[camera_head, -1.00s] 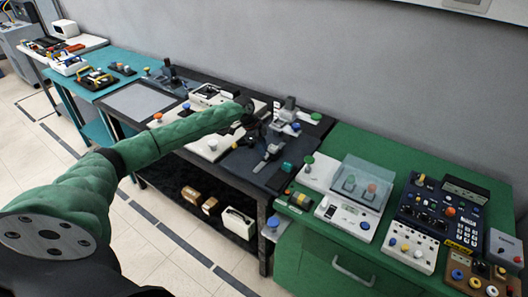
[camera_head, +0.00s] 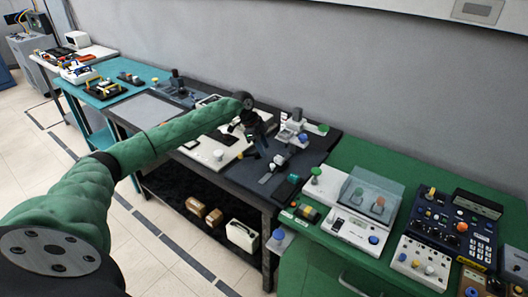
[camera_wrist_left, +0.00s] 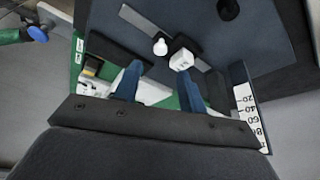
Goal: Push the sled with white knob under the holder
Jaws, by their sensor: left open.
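My left arm reaches in from the left in the head view, and my left gripper (camera_head: 259,148) is above the dark mat on the black table. In the left wrist view its two blue fingers stand apart, with nothing between the tips (camera_wrist_left: 159,70). Just beyond the tips are a round white knob (camera_wrist_left: 160,47) and a white block (camera_wrist_left: 181,60), near a grey metal strip (camera_wrist_left: 140,20). The strip also shows in the head view (camera_head: 265,178). A grey-white upright fixture (camera_head: 292,125), possibly the holder, stands behind and right of the gripper. The sled's body is hard to make out. My right gripper is out of view.
A green table (camera_head: 330,255) on the right carries a clear-lidded box (camera_head: 372,195) and control panels (camera_head: 445,220). A white board (camera_head: 205,152) with knobs lies left of the gripper. A grey wall closes off the back.

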